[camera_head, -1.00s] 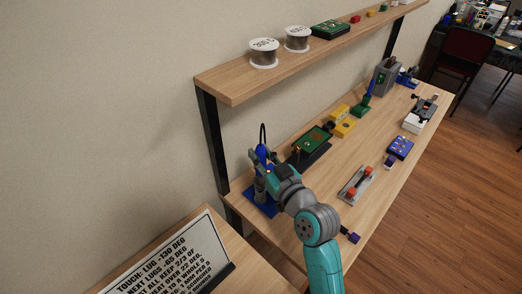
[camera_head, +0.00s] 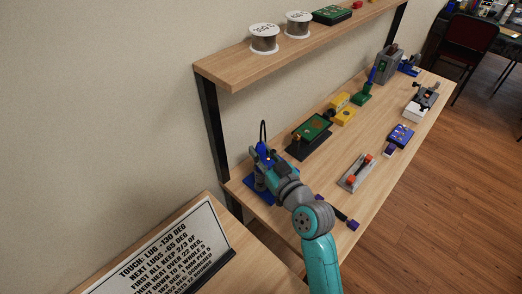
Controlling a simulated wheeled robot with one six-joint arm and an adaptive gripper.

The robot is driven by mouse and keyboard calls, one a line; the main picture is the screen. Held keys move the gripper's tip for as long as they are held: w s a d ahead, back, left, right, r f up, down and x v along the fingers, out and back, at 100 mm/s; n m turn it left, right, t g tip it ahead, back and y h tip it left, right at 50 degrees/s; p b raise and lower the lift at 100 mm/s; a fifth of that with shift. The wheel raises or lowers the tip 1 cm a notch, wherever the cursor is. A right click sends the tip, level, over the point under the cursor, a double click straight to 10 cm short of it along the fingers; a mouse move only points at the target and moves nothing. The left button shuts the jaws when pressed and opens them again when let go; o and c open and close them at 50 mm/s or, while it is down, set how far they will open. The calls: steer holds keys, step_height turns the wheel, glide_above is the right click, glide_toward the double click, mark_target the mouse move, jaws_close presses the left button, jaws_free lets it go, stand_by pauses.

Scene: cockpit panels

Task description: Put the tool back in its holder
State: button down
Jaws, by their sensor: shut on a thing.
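The tool (camera_head: 263,151) has a blue handle and a black cable that arcs up from its top. It stands roughly upright at the left end of the workbench. My gripper (camera_head: 264,161) is shut around its handle. The holder has a blue base (camera_head: 252,187) on the bench and a grey upright part (camera_head: 259,181), directly below my gripper. The tool's lower end is hidden by my gripper and the holder, so I cannot tell how deep it sits in the holder.
A green circuit board on a black stand (camera_head: 309,137) is just right of the holder. A grey fixture with red blocks (camera_head: 356,172) and a dark bar with purple ends (camera_head: 338,212) lie right of my arm. A shelf (camera_head: 235,76) with wire spools overhangs behind.

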steer(key=c, duration=0.9)
jaws_free()
steer(key=shift+o, duration=0.2)
steer(key=v, duration=1.2)
steer(key=shift+d, duration=0.1)
